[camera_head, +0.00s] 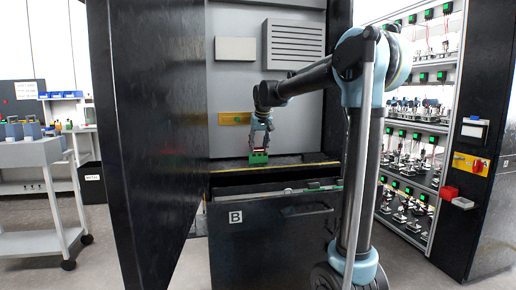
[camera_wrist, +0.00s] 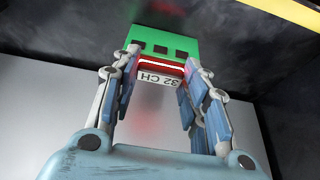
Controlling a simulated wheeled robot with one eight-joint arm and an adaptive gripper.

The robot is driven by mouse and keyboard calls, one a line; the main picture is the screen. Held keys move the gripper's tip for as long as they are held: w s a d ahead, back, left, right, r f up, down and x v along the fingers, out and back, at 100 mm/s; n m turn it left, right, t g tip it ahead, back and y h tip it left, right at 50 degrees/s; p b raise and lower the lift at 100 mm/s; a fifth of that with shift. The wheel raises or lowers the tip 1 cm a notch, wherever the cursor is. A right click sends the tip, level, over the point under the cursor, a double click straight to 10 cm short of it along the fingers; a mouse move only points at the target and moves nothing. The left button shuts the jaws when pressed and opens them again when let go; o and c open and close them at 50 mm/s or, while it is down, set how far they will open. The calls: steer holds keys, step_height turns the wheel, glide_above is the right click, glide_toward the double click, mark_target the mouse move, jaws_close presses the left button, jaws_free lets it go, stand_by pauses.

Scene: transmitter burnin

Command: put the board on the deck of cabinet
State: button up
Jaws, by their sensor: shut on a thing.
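The board (camera_head: 258,158) is green with dark blocks, and hangs under my gripper (camera_head: 260,146) inside the open cabinet (camera_head: 150,130). In the wrist view the board (camera_wrist: 150,37) sits between the fingertips of my gripper (camera_wrist: 160,62). It shows a lit red strip and a white label reading "32 CH", upside down. The gripper is shut on it. The dark deck (camera_head: 228,164) with a yellow front edge lies at the board's height in the picture. I cannot tell whether the board touches the deck.
Below the deck is a partly open drawer (camera_head: 270,235) marked B. The cabinet's dark door panel stands open on the left. Racks of devices (camera_head: 410,150) with green lights stand at right. A grey cart (camera_head: 35,155) stands at far left.

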steer(key=o, duration=1.4)
steer(key=v, duration=1.2)
